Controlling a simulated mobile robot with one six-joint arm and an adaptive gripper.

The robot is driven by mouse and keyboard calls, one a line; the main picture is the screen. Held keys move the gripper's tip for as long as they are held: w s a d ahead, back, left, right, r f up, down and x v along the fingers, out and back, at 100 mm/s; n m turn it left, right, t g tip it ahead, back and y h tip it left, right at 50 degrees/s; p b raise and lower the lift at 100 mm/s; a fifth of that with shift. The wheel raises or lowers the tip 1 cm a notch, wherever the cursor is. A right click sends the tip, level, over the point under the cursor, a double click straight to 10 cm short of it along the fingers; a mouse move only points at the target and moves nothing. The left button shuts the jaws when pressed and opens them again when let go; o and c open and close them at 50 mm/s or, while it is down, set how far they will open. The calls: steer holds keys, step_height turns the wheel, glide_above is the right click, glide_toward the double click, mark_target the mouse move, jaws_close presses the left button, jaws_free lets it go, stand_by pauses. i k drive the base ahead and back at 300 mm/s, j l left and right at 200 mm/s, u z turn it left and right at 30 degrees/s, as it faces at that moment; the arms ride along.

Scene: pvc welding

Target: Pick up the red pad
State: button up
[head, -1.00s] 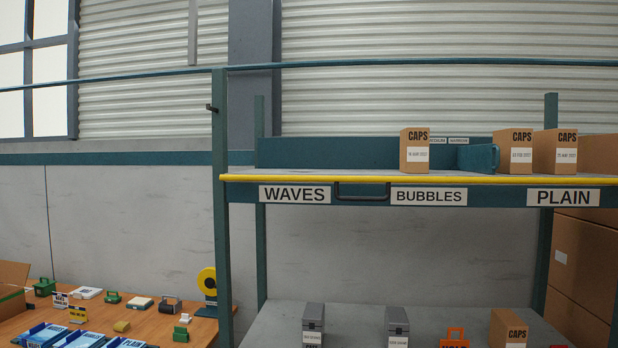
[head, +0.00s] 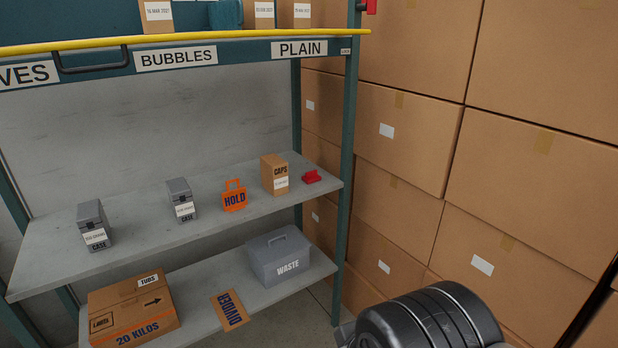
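A small red pad (head: 311,177) lies near the right end of the middle shelf (head: 140,236), just right of a cardboard CAPS box (head: 274,174). It looks like a flat red piece with a raised part on it. My gripper's fingers are not in view. A rounded black part of my arm shows at the bottom right, well below and right of the pad.
An orange HOLD tag (head: 235,196) and two grey cases (head: 181,200) stand on the same shelf. Below are a grey WASTE bin (head: 279,257), a DIVIDER card (head: 229,311) and a 20 KILOS carton (head: 133,310). Stacked cartons (head: 410,130) wall the right side, beside the shelf post (head: 347,170).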

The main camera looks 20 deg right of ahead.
mark_target(310, 176)
steer(key=i+l+u, duration=0.1)
steer(key=i+l, duration=0.5)
steer(key=i+l+u, duration=0.15)
steer(key=i+l, duration=0.15)
steer(key=l, duration=0.2)
steer(key=i+l, duration=0.3)
steer(key=i+l+u, duration=0.15)
steer(key=l, duration=0.35)
steer(key=i+l, duration=0.35)
steer(key=l+u, duration=0.05)
